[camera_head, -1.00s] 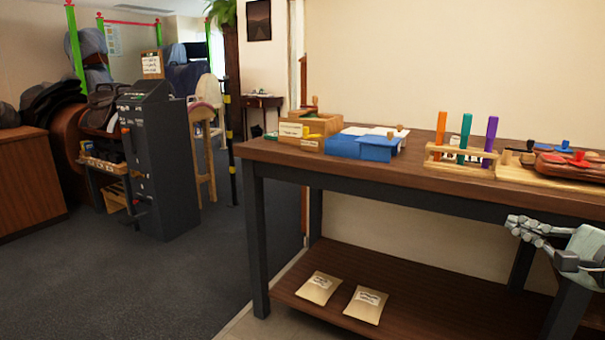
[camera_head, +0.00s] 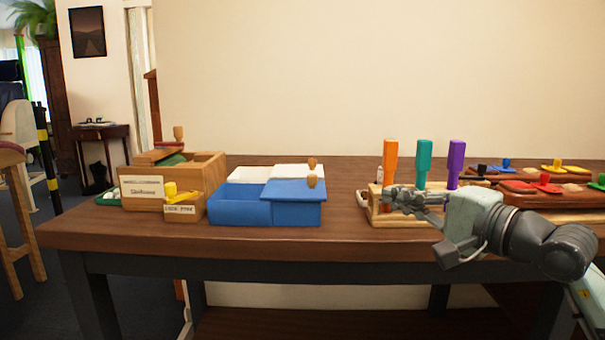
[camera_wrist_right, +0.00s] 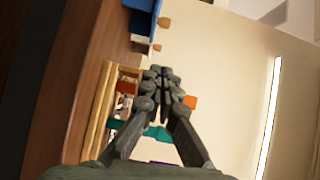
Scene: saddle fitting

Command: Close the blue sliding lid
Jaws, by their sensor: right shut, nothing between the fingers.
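The blue sliding lid (camera_head: 293,188) sits on the right part of a blue box (camera_head: 240,213) on the workbench in the head view. The box's left part is open. A small wooden knob (camera_head: 312,181) stands at the lid's right side. My right gripper (camera_head: 388,199) is shut and empty, to the right of the box and in front of the wooden peg rack. In the right wrist view its fingers (camera_wrist_right: 163,72) are together, and the blue box (camera_wrist_right: 146,20) shows at the top, partly cut off. My left gripper is not in view.
A white box (camera_head: 250,174) with its own knob stands behind the blue one. A wooden box with labels (camera_head: 215,178) is on the left. The peg rack (camera_head: 401,216) holds orange, teal and purple pegs. Puzzle boards (camera_head: 535,195) lie at the right. Bare bench top lies between box and rack.

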